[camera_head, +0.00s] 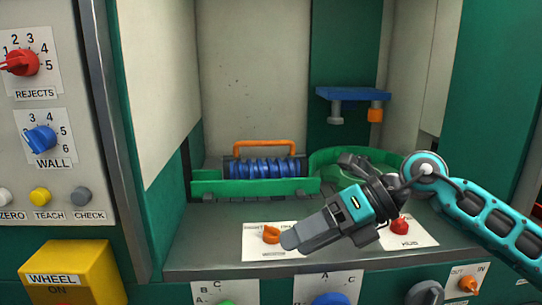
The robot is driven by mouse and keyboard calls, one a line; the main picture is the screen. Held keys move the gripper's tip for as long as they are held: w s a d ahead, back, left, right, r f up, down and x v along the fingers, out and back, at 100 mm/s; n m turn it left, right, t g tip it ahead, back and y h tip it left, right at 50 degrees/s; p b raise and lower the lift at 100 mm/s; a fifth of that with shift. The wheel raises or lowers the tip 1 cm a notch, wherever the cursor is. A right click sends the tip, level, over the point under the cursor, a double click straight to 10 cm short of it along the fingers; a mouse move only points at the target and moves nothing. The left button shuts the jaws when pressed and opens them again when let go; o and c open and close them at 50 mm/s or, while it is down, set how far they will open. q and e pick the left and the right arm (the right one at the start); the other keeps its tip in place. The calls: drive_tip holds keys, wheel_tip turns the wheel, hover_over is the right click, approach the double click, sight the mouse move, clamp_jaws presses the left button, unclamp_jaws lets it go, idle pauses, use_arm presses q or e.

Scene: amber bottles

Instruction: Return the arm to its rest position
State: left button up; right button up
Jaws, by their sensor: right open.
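My right arm (490,215), teal and dark grey, comes in from the right edge and bends at a round joint. My right gripper (296,239) points left and slightly down, in front of the grey shelf of the machine bay. It is open and nothing shows between its fingers, though they overlap from this side. It hides part of a white label card with an orange knob (271,235) and borders the card with a red knob (400,226). My left gripper is not in view.
A green guide rail (210,187) with a blue ribbed roller (262,168) and orange handle stands behind. A blue bracket (353,94) juts from the back wall. A knob panel (50,110) and yellow WHEEL box (72,270) stand left. The grey shelf (205,240) is clear at left.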

drive_tip(key=s+a+r+m+t+y, duration=0.2)
drive_tip(key=a+r+m+t+y, duration=0.1)
drive_tip(key=a+r+m+y, duration=0.4)
drive_tip(key=w+d+f+m+t+h, duration=0.2)
drive_tip(key=d+f+m+t+h, duration=0.45)
drive_tip(key=m, duration=0.65)
drive_tip(key=w+d+f+m+t+h, duration=0.3)
drive_tip(key=d+m+t+h, duration=0.6)
drive_tip(key=m, duration=0.4)
drive_tip(key=s+d+f+m+g+h, duration=0.2)
drive_tip(key=s+d+f+m+g, duration=0.15)
drive_tip(key=f, duration=0.35)
drive_tip(key=s+d+f+m+g+h, duration=0.1)
drive_tip(key=s+d+f+m+g, duration=0.15)
drive_tip(key=s+f, duration=0.35)
drive_tip(key=s+f+m+g, duration=0.3)
drive_tip(key=s+f+g, duration=0.7)
drive_tip(key=s, duration=0.6)
drive_tip(key=w+a+f+t+y, duration=0.2)
drive_tip(key=w+f+t, duration=0.5)
drive_tip(key=f+t, duration=0.1)
drive_tip(key=shift+w+a+f+n, duration=0.15)
drive_tip(key=shift+w+f+n, duration=0.15)
drive_tip(key=shift+f, duration=0.45)
